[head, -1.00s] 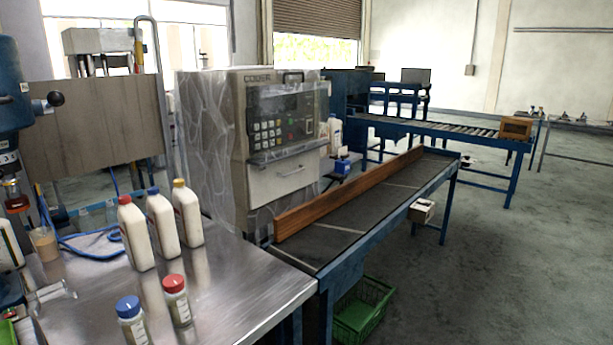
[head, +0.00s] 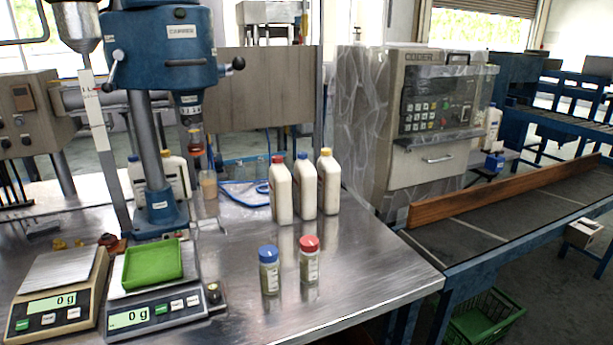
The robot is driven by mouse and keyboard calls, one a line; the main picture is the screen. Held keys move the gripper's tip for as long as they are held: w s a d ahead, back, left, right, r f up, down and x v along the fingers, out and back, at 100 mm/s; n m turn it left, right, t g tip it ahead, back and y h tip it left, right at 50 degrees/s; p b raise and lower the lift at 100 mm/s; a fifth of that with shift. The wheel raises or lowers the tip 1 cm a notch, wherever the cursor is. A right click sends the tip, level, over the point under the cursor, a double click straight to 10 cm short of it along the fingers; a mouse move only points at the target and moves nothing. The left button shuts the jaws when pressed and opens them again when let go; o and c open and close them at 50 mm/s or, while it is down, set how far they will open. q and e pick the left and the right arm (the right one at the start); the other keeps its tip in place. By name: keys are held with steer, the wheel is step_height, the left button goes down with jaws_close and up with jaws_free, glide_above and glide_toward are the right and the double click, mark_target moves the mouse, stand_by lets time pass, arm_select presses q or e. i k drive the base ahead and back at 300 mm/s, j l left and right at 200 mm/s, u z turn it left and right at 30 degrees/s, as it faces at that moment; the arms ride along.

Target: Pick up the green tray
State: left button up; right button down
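The green tray (head: 153,263) is a small shallow rectangular tray. It sits on the pan of the right-hand scale (head: 155,313), at the lower left of the steel table in the head view. The scale's display reads 0 g. Neither of my grippers shows in the view.
A second scale (head: 57,292) stands left of the tray. A blue-capped jar (head: 269,272) and a red-capped jar (head: 309,262) stand to its right. Several white bottles (head: 281,192) and a blue press (head: 160,120) stand behind. The steel table's (head: 370,265) right front is clear.

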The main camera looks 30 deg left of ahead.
mark_target(160, 262)
steer(key=u, duration=1.8)
